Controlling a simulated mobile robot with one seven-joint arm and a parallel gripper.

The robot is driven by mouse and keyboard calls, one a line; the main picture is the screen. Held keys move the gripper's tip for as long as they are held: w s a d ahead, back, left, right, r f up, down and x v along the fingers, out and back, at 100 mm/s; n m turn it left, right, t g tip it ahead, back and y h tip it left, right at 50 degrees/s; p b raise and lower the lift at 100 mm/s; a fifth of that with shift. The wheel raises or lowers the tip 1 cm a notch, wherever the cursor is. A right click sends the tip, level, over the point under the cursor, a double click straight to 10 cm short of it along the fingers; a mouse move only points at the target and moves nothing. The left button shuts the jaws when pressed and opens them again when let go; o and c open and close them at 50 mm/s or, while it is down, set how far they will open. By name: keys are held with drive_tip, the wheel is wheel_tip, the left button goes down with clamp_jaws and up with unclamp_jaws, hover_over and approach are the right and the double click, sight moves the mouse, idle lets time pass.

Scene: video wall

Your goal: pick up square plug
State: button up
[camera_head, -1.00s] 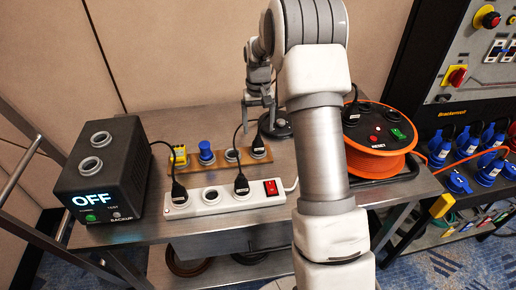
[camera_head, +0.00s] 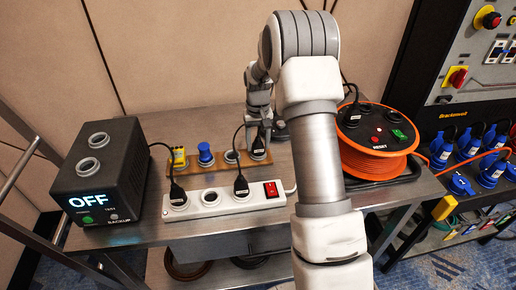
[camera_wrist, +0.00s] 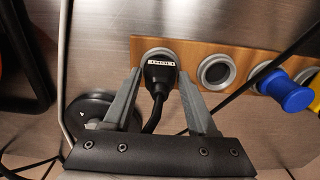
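A black plug (camera_wrist: 160,72) with a small white label sits in the end socket of a wooden board (camera_wrist: 245,50); in the head view the plug (camera_head: 258,154) is at the board's right end. My gripper (camera_wrist: 159,80) is open, one finger on each side of this plug, with gaps visible. In the head view my gripper (camera_head: 258,135) is low at the plug. A yellow boxy plug (camera_head: 179,156) and a blue round plug (camera_head: 206,153) stand on the same board. The label is too small to read, so which plug is the square one is unclear.
A white power strip (camera_head: 225,199) with black plugs and a red switch lies in front of the board. A black box (camera_head: 105,175) reading OFF stands left. An orange cable reel (camera_head: 375,150) stands right. Thin black cables run close around my gripper.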

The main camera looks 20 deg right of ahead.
clamp_jaws()
